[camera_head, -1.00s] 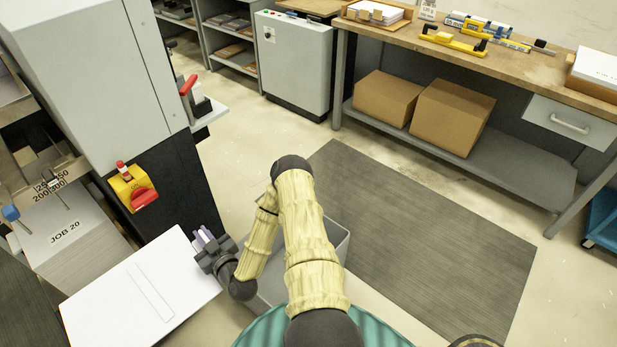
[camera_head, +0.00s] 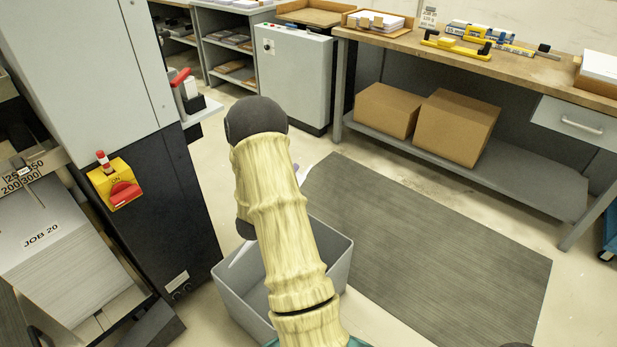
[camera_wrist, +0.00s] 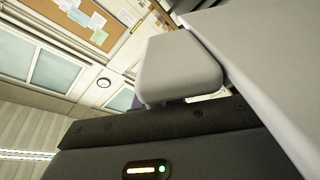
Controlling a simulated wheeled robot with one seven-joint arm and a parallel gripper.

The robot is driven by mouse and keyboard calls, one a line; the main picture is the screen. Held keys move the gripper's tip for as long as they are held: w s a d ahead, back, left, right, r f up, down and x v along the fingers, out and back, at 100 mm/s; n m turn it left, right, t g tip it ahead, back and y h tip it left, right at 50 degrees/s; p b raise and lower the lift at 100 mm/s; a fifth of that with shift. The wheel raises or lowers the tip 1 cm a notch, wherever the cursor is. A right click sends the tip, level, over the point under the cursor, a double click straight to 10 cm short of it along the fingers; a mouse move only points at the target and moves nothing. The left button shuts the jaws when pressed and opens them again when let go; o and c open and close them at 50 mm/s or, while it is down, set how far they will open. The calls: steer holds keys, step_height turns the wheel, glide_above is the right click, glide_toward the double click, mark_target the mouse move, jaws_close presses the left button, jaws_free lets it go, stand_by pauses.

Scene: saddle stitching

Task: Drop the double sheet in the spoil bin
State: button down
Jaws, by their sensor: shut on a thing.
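The double sheet (camera_wrist: 268,50) is a broad pale surface filling the right of the wrist view. My gripper (camera_wrist: 182,68) is shut on it, with one pale grey finger showing beside the sheet. In the head view my raised arm hides the gripper and most of the sheet. Only a pale sliver (camera_head: 239,254) shows left of my forearm, over the bin's opening. The spoil bin (camera_head: 340,262) is a grey open-topped box on the floor, partly behind my arm. How high the sheet is above its rim I cannot tell.
A grey machine with a yellow and red switch (camera_head: 117,184) stands close on the left, beside the JOB 20 paper stack (camera_head: 60,265). A dark floor mat (camera_head: 430,250) lies right of the bin. A workbench (camera_head: 480,62) with cardboard boxes below stands behind.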

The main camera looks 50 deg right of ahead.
steer(key=s+d+r+m+g+h+b, duration=0.1)
steer(key=s+d+r+g, duration=0.1)
steer(key=s+r+g, duration=0.1)
steer(key=shift+s+d+r+g, duration=0.15)
steer(key=shift+s+r+g, duration=0.2)
steer(key=shift+s+g, duration=0.55)
steer(key=shift+r, duration=0.1)
step_height(320, 180, down, 8)
steer(key=b, duration=0.3)
steer(key=shift+b, duration=0.4)
steer(key=shift+r, duration=0.1)
